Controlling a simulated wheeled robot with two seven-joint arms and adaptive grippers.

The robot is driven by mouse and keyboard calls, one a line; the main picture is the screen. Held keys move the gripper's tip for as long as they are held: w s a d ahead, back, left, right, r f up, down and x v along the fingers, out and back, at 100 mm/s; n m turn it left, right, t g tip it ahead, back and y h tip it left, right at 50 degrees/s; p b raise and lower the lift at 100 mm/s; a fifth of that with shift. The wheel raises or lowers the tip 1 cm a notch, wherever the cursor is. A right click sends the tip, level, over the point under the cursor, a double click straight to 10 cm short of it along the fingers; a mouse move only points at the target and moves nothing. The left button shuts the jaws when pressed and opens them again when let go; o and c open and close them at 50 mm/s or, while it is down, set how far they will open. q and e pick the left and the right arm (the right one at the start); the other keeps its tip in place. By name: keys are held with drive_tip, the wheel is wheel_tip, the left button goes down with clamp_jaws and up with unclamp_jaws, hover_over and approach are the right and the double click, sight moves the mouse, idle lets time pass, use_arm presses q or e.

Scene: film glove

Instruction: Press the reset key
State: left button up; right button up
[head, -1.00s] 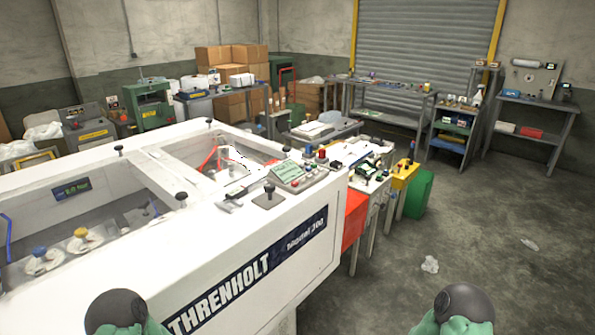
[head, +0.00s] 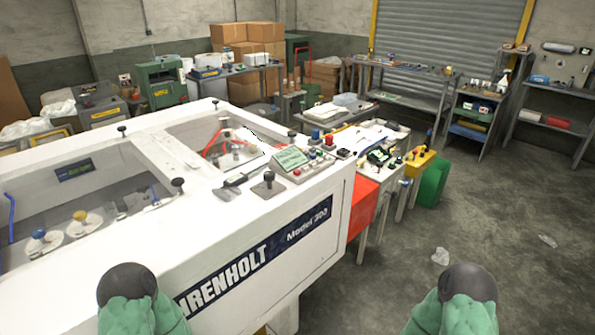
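A control panel (head: 312,165) sits on the near right corner of the white machine (head: 240,232). It has a green-lit display (head: 290,158), several small coloured buttons and upright red and blue knobs. I cannot tell which button is the reset key; labels are too small to read. A black-knobbed lever (head: 269,182) stands just left of the panel. Only green, dark-capped parts of my arms show at the bottom edge, well short of the panel. Neither gripper shows.
The machine's open bays hold blue and yellow knobs (head: 80,216). A cluttered bench (head: 385,150), an orange-red panel (head: 361,208) and a green bin (head: 433,183) stand right of it. The concrete floor (head: 400,250) is mostly clear, with crumpled scraps (head: 440,256).

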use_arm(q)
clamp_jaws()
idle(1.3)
